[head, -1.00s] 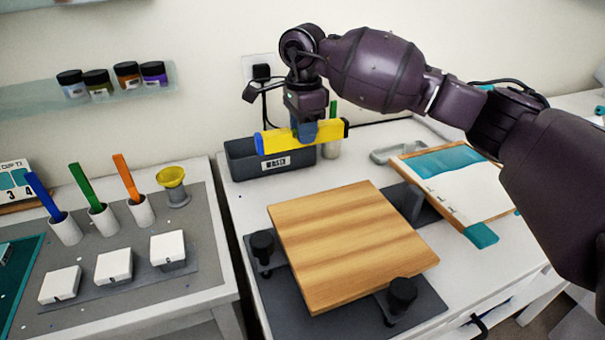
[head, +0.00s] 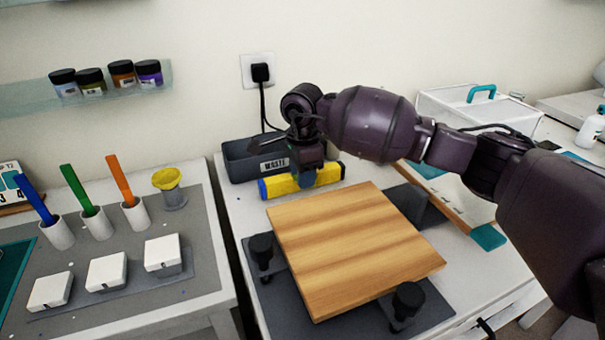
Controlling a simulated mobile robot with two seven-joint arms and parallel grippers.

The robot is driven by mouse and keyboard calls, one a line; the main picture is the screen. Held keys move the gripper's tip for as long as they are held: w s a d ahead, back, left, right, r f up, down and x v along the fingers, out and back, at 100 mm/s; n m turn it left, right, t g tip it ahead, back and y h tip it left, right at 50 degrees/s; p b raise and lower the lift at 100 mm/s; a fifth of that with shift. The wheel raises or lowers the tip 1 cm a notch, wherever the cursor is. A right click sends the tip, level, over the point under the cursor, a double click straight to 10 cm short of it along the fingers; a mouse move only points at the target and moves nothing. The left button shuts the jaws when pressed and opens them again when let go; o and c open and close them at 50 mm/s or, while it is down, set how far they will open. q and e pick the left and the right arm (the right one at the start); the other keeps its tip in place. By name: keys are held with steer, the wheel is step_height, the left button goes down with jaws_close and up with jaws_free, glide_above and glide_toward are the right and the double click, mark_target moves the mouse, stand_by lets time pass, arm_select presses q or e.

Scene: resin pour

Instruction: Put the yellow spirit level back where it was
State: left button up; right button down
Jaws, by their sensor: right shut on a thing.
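The yellow spirit level (head: 326,174) with a blue end cap is in the head view, just in front of the dark waste bin and behind the wooden board. My right gripper (head: 306,182) points down and is shut on the middle of the level. The level lies roughly level, low at the table top; I cannot tell whether it touches the table. My left gripper is not in view.
The waste bin (head: 240,162) stands behind the level. The wooden board (head: 350,245) sits tilted on black knobbed supports in front. A clipboard-like panel (head: 455,198) lies right. Cups with coloured sticks (head: 97,222) and white boxes (head: 107,271) stand on the left table.

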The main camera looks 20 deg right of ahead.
steer(key=shift+r, duration=0.1)
steer(key=c, duration=0.9)
jaws_free()
steer(key=shift+o, duration=0.3)
step_height(320, 180, up, 12)
steer(key=p, duration=0.1)
